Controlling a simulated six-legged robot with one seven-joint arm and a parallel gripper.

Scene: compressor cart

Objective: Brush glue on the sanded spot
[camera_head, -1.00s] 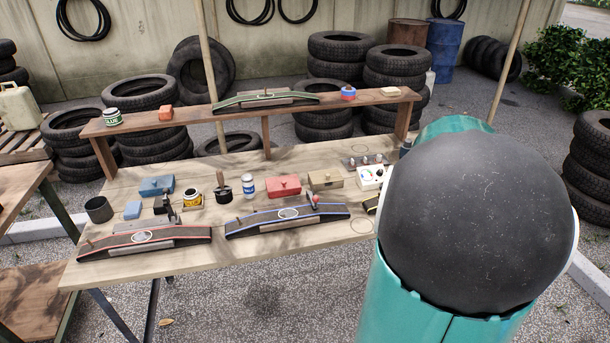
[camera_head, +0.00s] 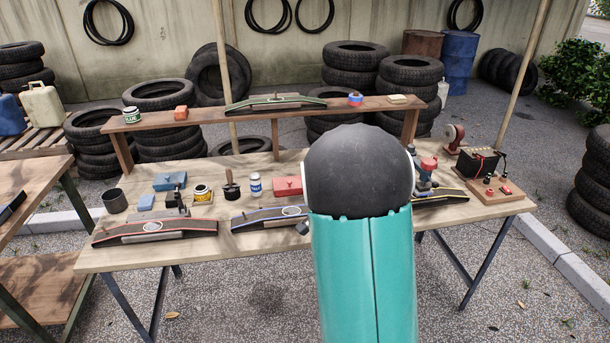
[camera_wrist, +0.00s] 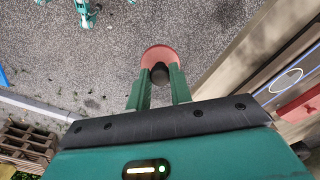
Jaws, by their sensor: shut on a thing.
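In the head view a black strip with red edging (camera_head: 155,232) lies at the bench's front left, and a blue-edged strip (camera_head: 262,219) lies right of it. Each has a pale oval outline on top. A black pot with an upright handle (camera_head: 231,188), a yellow tin (camera_head: 202,193) and a white-and-blue jar (camera_head: 256,185) stand behind them. My gripper (camera_wrist: 160,72) is shut on a reddish round thing with a dark knob (camera_wrist: 158,54), above gravel beside the bench. The blue-edged strip (camera_wrist: 291,75) shows at right in the wrist view. My arm hides my gripper in the head view.
A red box (camera_head: 287,186) and a battery (camera_head: 478,162) stand on the bench. Tyres (camera_head: 355,62) line the wall.

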